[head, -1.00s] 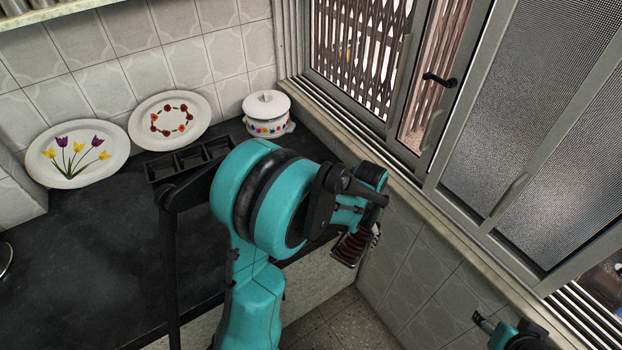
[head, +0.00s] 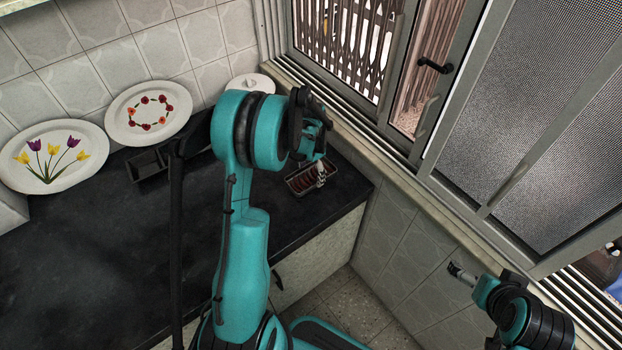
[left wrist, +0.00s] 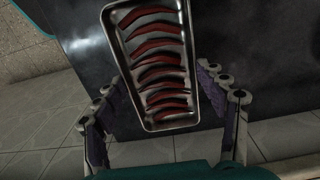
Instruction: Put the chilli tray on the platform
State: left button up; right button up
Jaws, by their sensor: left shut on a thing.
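The chilli tray (head: 299,183) is a small metal tray with a row of red chillies. In the head view it is over the black counter near its right corner; I cannot tell whether it touches the counter. My left gripper (head: 321,170) is shut on it. In the left wrist view the tray (left wrist: 136,72) lies between the two fingers of the left gripper (left wrist: 168,105), with its near end toward me. My right gripper (head: 461,273) is at the lower right, away from the tray; its jaw state is unclear.
Two decorated plates (head: 52,150) (head: 148,112) lean on the tiled wall. The window wall is close on the right.

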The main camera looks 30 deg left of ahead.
aim_at(311, 178)
pick_arm(q)
notch_tip(311, 178, down, 3)
jog(key=shift+f+b, duration=0.15)
jog(key=shift+b, duration=0.2)
jog(key=o, duration=0.9)
jog(key=shift+f, duration=0.1)
jog(key=o, duration=0.4)
